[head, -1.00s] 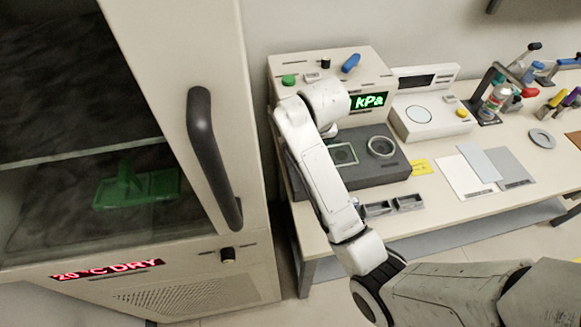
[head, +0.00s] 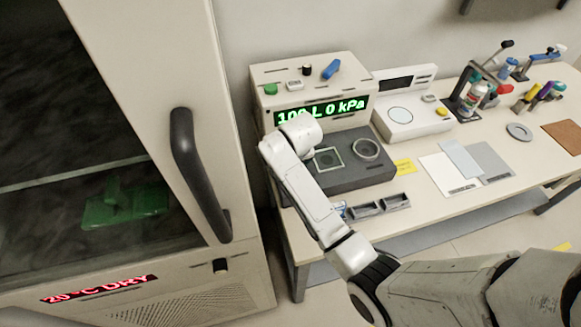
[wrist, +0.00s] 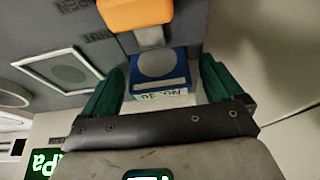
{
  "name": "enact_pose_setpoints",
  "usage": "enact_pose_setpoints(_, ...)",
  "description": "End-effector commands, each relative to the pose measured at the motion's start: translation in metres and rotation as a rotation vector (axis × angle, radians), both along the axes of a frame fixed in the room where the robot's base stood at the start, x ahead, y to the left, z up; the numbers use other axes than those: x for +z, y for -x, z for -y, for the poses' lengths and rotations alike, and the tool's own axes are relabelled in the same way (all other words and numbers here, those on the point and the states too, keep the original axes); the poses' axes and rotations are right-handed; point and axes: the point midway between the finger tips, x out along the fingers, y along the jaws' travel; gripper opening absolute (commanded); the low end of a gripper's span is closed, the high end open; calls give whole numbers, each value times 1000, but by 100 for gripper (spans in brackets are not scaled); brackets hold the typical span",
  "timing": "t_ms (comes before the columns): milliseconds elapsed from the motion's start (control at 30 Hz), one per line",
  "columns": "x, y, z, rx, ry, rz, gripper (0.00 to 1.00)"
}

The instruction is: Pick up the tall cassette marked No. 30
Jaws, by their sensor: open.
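The tall cassette marked No. 30 (wrist: 148,83) shows in the wrist view as a blue block with a round grey face. Its white label reads upside down. My gripper (wrist: 162,66) is open, with one green finger on each side of the cassette in the picture. Small gaps show between cassette and fingers; I cannot tell how deep it sits between them. In the head view my arm hides the gripper and the cassette, over the left end of the dark grey unit (head: 352,183).
An orange part (wrist: 135,12) is just beyond the cassette in the wrist view. A square frame (head: 327,160) and a ring (head: 366,150) lie on the dark unit. Small grey trays (head: 367,209) stand in front. A tall cabinet (head: 232,150) with a black handle closes in the left side.

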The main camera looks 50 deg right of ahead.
Motion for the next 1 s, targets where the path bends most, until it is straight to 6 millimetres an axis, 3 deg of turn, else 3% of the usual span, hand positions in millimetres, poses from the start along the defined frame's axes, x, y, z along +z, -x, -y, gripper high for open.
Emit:
enact_pose_setpoints(67, 0, 0, 0, 0, 0, 0, 93)
enact_pose_setpoints(667, 1, 0, 0, 0, 0, 0, 36)
enact_pose_setpoints(1000, 10, -1, 0, 0, 1, 4, 36)
